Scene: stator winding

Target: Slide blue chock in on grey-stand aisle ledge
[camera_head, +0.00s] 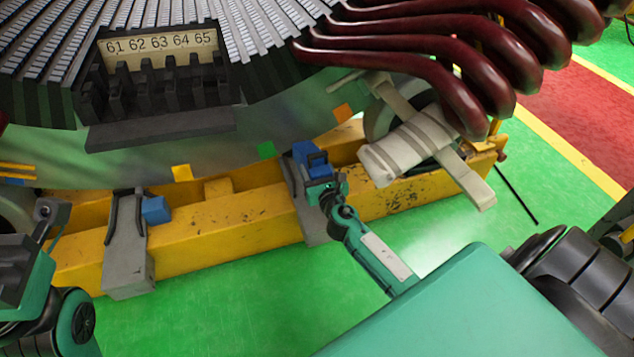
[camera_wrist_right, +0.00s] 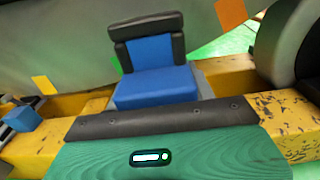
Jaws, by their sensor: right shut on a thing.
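The blue chock (camera_head: 310,156) is at the right grey stand (camera_head: 316,228), beside the large round stator (camera_head: 225,155). My right gripper (camera_head: 322,182) is shut on the chock from the near side. In the right wrist view the chock (camera_wrist_right: 155,88) has a flat front block and a raised, dark-edged back. A sliver of the grey stand (camera_wrist_right: 204,86) shows beside it; whether the chock touches the ledge is hidden. Part of my left arm is at the left edge; its jaw state is unclear.
A left grey stand (camera_head: 128,272) with another blue block (camera_head: 155,210) straddles the yellow beam (camera_head: 230,235). A strapped beige bundle (camera_head: 408,146) lies right of my right gripper, under dark red coils (camera_head: 440,75). Green floor (camera_head: 215,310) is open in front.

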